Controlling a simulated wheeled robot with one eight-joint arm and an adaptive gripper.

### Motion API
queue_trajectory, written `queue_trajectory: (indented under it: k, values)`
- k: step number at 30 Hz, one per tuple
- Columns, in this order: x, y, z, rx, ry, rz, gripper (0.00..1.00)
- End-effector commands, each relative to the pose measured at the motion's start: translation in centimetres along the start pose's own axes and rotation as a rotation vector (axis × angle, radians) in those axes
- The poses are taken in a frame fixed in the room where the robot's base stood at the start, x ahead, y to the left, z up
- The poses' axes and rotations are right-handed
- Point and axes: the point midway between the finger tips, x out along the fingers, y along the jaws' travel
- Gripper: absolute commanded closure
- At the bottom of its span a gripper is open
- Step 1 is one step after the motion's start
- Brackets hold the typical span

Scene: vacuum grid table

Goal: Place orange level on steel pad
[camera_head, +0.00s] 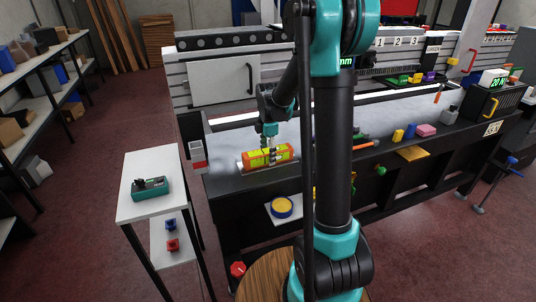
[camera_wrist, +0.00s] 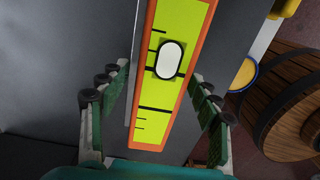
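The orange level (camera_head: 281,152) with its yellow-green face lies flat near the left end of the long workbench. In the wrist view, the level (camera_wrist: 165,95) runs lengthwise between my fingers, with its pale oval vial facing me. A thin pale grey plate edge, likely the steel pad (camera_head: 241,166), shows at the level's left end; most of it is hidden. My gripper (camera_head: 271,143) is directly above the level. In the wrist view, my gripper (camera_wrist: 160,80) is open, one finger on each side of the level, with a gap on the left.
Small blocks, including a pink one (camera_head: 426,130), and an orange-handled tool (camera_head: 365,145) lie farther right on the bench. A white side table (camera_head: 150,205) holding a green device (camera_head: 150,188) stands at left. A wooden barrel (camera_wrist: 285,95) is beside the bench.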

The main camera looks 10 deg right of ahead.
Motion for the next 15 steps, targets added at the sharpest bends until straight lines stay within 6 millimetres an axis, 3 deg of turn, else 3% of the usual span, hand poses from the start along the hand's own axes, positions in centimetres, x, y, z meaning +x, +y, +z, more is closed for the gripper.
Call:
queue_trajectory:
  k: [8, 15]
  values:
    - [-0.7, -0.1, 0.0, 0.000, 0.000, 0.000, 0.37]
    - [-4.7, -0.1, 0.0, 0.000, 0.000, 0.000, 0.37]
